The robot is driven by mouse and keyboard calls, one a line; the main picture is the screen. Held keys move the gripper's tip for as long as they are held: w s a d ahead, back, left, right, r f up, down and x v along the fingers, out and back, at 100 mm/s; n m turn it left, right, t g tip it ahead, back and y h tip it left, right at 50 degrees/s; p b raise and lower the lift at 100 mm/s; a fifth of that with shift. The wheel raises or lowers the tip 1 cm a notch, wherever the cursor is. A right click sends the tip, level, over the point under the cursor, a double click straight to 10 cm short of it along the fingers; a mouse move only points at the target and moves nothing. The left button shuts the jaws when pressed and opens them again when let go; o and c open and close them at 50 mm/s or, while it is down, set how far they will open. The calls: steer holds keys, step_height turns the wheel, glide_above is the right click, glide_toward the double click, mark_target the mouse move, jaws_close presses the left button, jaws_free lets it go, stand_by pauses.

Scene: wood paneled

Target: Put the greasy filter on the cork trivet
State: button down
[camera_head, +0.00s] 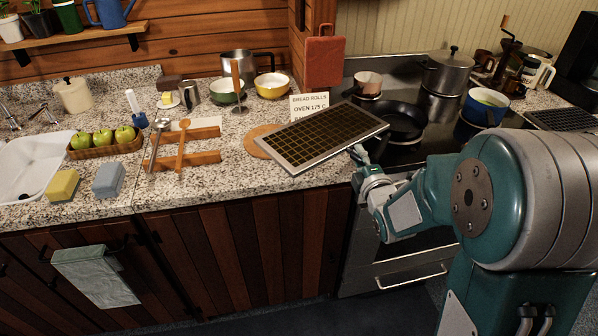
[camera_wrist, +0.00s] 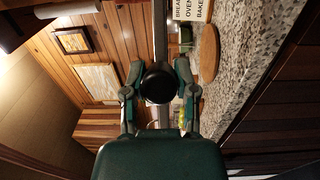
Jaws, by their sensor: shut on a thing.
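The greasy filter (camera_head: 325,137) is a flat rectangular panel with a metal frame and brown mesh. My gripper (camera_head: 360,158) is shut on its near right edge and holds it tilted, seemingly above the counter. In the wrist view my gripper (camera_wrist: 160,82) has its fingers around a dark round part, and the filter (camera_wrist: 160,35) shows edge-on as a narrow strip. The round cork trivet (camera_head: 256,142) lies on the counter, left of the filter, which hides its right part. The trivet (camera_wrist: 208,53) also shows in the wrist view, right of the strip.
A recipe card (camera_head: 309,104) stands behind the filter. Wooden spoon rests (camera_head: 190,161) lie left of the trivet. A green bowl (camera_head: 226,91) and a yellow bowl (camera_head: 272,86) stand behind. A black pan (camera_head: 402,120) is on the stove at right.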

steer(key=shift+w+a+f, duration=0.5)
steer(key=shift+a+f, duration=1.45)
steer(key=shift+f, duration=0.05)
steer(key=shift+w+a+f, duration=0.55)
steer(key=shift+a+f, duration=1.35)
steer(key=shift+f, duration=0.05)
steer(key=shift+w+a+f, duration=0.5)
steer(key=shift+a+f, duration=1.45)
steer(key=shift+f, duration=0.25)
steer(key=shift+c, duration=2)
jaws_free()
